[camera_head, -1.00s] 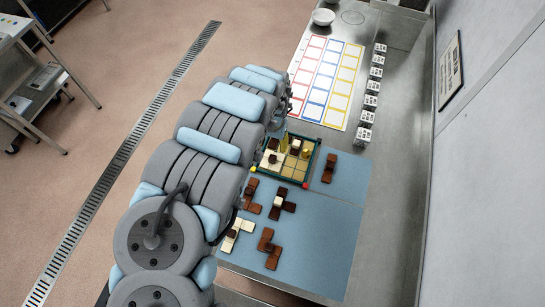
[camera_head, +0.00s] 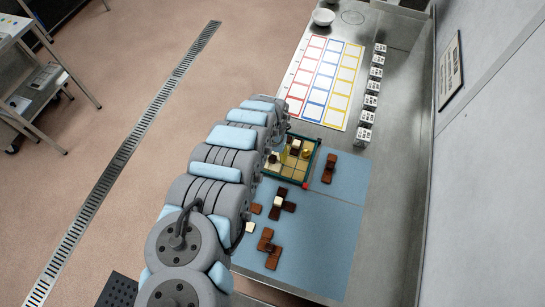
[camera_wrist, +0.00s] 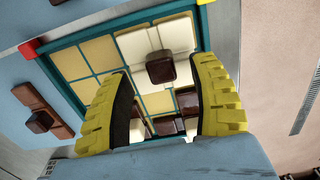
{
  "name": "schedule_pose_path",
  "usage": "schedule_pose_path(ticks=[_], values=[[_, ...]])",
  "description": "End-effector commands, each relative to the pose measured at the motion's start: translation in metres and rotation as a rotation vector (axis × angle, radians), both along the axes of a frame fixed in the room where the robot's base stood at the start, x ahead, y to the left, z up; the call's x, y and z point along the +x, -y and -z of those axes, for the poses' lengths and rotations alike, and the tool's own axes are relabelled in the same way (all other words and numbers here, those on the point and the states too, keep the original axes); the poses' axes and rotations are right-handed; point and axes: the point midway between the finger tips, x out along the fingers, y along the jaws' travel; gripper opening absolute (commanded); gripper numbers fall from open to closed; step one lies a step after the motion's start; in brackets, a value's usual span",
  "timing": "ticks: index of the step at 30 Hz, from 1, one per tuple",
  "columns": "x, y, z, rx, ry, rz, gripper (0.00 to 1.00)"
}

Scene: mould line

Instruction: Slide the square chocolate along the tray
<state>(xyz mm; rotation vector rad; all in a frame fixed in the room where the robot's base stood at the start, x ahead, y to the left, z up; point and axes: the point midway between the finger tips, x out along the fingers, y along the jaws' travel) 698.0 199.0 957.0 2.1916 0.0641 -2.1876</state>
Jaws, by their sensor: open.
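The square white chocolate (camera_wrist: 179,35) lies in the green-rimmed tray (camera_wrist: 88,27) in the wrist view. A dark brown knob sits on top of it. My gripper (camera_wrist: 159,70) is open, with one yellow finger on each side of the knob and a gap to it on both sides. The fingers hide parts of the tray, and I cannot tell whether they touch the white piece. In the head view the tray (camera_head: 316,160) is partly behind my arm, and the white chocolate (camera_head: 286,155) shows inside it.
Dark brown pieces (camera_wrist: 187,101) lie in the tray near my fingers. Bare tan cells (camera_wrist: 71,62) fill its left side. A brown piece (camera_head: 329,168) lies on the blue mat (camera_head: 315,235), with several more in front of the tray. White labelled blocks (camera_head: 370,96) line the back edge.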

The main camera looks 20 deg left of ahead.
Motion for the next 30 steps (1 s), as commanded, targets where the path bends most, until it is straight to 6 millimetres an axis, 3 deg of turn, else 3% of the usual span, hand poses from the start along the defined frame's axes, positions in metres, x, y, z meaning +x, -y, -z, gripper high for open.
schedule_pose_path(ticks=[9, 22, 23, 29, 30], values=[[-0.002, -0.001, 0.017, 0.0, -0.003, -0.003, 0.61], [-0.001, -0.002, 0.019, 0.002, -0.002, -0.002, 0.61], [-0.001, -0.002, 0.019, 0.002, -0.002, -0.002, 0.58], [-0.001, -0.002, 0.019, 0.002, -0.002, -0.002, 0.01], [-0.001, -0.002, 0.019, 0.002, -0.002, -0.002, 0.0]])
